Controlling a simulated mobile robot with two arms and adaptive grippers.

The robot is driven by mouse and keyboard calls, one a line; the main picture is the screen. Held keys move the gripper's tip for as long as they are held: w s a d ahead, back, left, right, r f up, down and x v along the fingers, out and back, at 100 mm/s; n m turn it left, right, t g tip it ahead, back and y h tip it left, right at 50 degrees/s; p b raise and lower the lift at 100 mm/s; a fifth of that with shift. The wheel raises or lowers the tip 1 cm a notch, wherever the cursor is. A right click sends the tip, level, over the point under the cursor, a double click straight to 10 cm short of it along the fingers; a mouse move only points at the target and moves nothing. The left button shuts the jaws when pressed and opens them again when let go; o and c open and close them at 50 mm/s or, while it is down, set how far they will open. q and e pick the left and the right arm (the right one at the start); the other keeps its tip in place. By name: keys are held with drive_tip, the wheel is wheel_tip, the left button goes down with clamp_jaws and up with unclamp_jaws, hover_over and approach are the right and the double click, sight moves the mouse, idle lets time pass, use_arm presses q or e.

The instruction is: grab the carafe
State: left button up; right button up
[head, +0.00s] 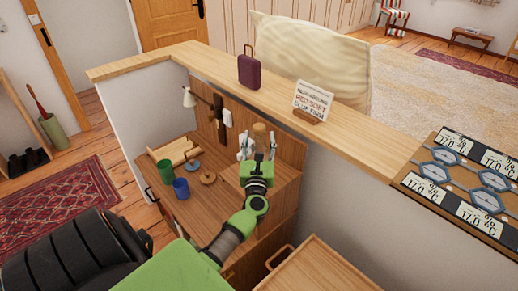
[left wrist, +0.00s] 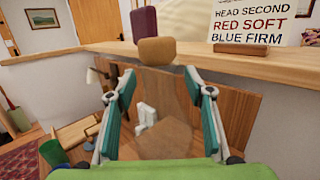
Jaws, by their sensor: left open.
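The carafe is clear glass with a round brown cork stopper (head: 259,129). It stands upright at the back right of the wooden desk unit, below the ledge. In the left wrist view its glass body (left wrist: 165,104) shows between the fingers, with the cork (left wrist: 157,50) above them. My left gripper (head: 258,145) is open, with one finger on each side of the carafe. The wrist view shows the fingers (left wrist: 160,88) spread, with no clear grip on the glass. The carafe's base is hidden behind the green gripper body. My right gripper is not in view.
The wooden ledge (head: 205,60) behind bears a purple case (head: 249,72) and a text sign (head: 313,98). The desk (head: 212,208) holds a green cup (head: 165,171), a blue cup (head: 181,188) and a wooden ring (head: 208,178). A lamp (head: 189,97) stands at the back left.

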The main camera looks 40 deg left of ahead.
use_arm(q)
clamp_jaws()
drive_tip(key=shift+r, duration=0.15)
